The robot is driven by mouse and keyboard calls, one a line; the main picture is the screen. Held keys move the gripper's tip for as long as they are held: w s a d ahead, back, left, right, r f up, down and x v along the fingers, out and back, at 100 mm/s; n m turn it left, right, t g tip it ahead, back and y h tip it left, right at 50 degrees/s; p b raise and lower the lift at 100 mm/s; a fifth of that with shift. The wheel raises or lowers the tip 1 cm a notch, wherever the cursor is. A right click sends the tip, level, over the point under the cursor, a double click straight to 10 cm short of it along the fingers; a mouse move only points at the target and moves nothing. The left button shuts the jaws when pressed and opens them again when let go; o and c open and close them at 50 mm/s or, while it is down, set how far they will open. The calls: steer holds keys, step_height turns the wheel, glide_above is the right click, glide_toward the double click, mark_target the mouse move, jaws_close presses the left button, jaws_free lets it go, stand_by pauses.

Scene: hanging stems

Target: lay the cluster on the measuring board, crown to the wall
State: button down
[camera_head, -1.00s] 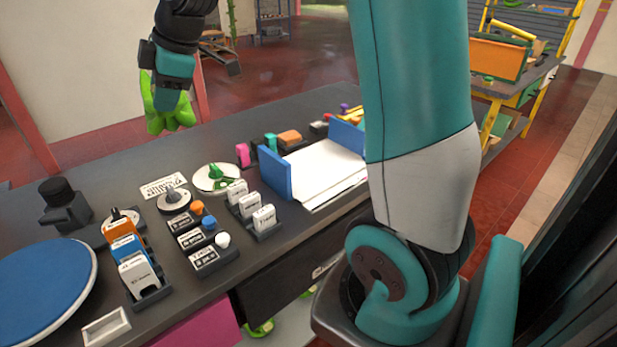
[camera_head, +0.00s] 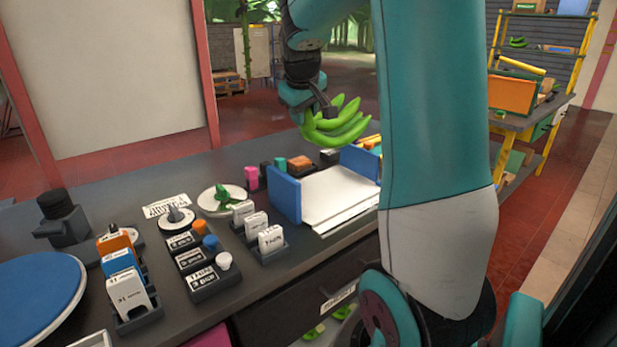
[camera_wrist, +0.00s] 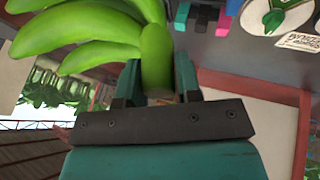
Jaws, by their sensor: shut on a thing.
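The cluster (camera_head: 342,126) is a hand of green bananas, held in the air above and behind the white measuring board (camera_head: 338,192). In the wrist view the thick green crown (camera_wrist: 157,62) sits between the two jaws (camera_wrist: 158,85), with the fingers spreading up and left. The board lies flat on the dark bench, with a blue upright wall (camera_head: 286,194) at its left end and another blue piece (camera_head: 362,160) at the right, partly hidden by my arm.
Left of the board are card holders (camera_head: 270,240), a white round plate with a green item (camera_head: 222,199), and knobbed blocks (camera_head: 205,270). Small coloured blocks (camera_head: 300,163) stand behind the board. A blue disc (camera_head: 38,300) lies far left. The board's white surface looks clear.

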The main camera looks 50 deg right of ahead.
step_height(320, 180, down, 14)
steer(key=shift+f+b, duration=0.2)
steer(key=shift+b, duration=0.1)
steer(key=shift+f, duration=0.1)
steer(key=c, duration=0.8)
jaws_free()
